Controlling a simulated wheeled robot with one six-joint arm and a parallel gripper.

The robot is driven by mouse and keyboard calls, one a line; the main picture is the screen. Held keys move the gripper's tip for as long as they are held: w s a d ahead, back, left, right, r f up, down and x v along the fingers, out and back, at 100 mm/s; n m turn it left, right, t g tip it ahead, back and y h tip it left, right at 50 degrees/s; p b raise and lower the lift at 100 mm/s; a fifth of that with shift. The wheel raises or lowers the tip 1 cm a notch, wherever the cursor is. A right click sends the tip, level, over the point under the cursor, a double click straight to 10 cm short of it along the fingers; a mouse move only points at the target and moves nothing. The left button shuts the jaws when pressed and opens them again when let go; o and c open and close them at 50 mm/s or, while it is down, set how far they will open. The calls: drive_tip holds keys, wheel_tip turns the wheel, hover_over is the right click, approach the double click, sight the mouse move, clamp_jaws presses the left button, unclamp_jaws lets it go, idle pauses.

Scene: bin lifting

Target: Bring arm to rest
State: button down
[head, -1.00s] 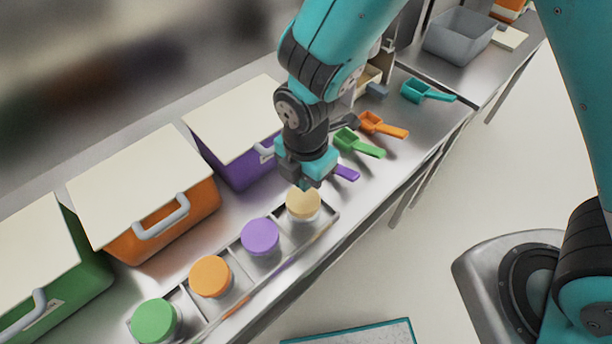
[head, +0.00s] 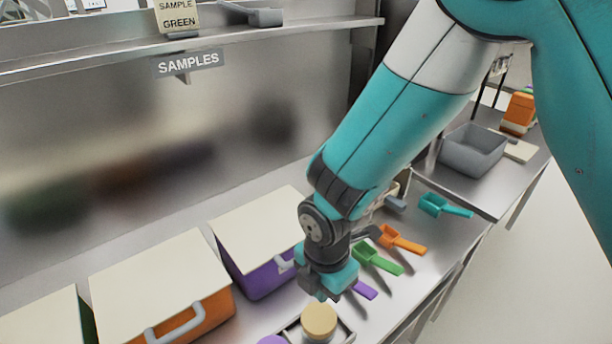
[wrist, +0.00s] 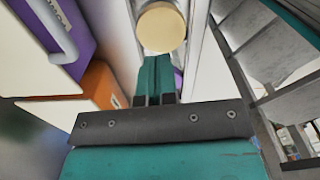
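My gripper (head: 330,290) hangs at the end of my teal arm above the bench, just behind a jar with a cream lid (head: 319,320). In the wrist view its two teal fingers (wrist: 156,75) lie side by side, shut, with nothing seen between them. The cream lid (wrist: 162,28) shows beyond the fingertips, apart from them. The jar stands in a tray (head: 346,333) at the bottom edge of the head view. A purple lid (head: 272,341) is cut off beside it.
A purple bin (head: 262,262) and an orange bin (head: 205,312) with cream lids stand left of my gripper. Purple, green (head: 378,259), orange (head: 402,240) and teal (head: 445,205) scoops lie to the right. A grey tub (head: 473,150) is farther back. A shelf (head: 100,58) runs above.

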drive_tip(key=shift+d+r, duration=0.1)
drive_tip(key=shift+r, duration=0.2)
drive_tip(key=s+d+r+m+y+b, duration=0.2)
drive_tip(key=s+d+r+m, duration=0.2)
drive_tip(key=r+m, duration=0.4)
drive_tip(key=s+d+r+m+y+b, duration=0.2)
drive_tip(key=s+d+r+m, duration=0.3)
drive_tip(key=r+m, duration=0.4)
drive_tip(key=shift+s+m, duration=0.9)
drive_tip(key=shift+d, duration=0.1)
